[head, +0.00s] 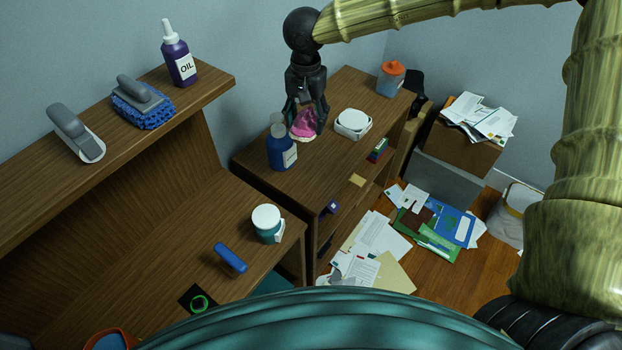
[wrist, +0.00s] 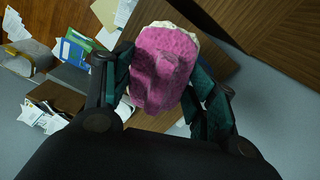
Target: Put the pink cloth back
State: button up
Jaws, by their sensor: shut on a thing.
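The pink cloth (head: 304,123) is a crumpled pink piece with a pale edge. It is between the fingers of my gripper (head: 307,115), at the top of the wooden cabinet (head: 262,158) in the head view. In the wrist view the pink cloth (wrist: 163,66) fills the space between the dark green finger pads of my gripper (wrist: 160,85), which is shut on it. The cloth's underside is hidden, so I cannot tell whether it touches the cabinet top.
A blue bottle (head: 281,153) stands just left of the cloth and a white box (head: 352,124) just right. A container with an orange lid (head: 391,78) is at the cabinet's far end. The shelf at left holds an oil bottle (head: 178,55) and brushes. Papers (head: 375,240) litter the floor.

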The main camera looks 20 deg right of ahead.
jog(key=s+a+f+m+b, duration=0.2)
jog(key=s+f+m+b, duration=0.4)
jog(key=s+f+m, duration=1.3)
jog(key=m+p, duration=0.3)
jog(key=p, duration=0.2)
send_over(318, 181)
jog(key=shift+f+p, duration=0.6)
jog(key=shift+f, duration=1.2)
jog(key=shift+f, duration=0.1)
jog(key=o, duration=0.9)
jog(key=shift+o, duration=0.4)
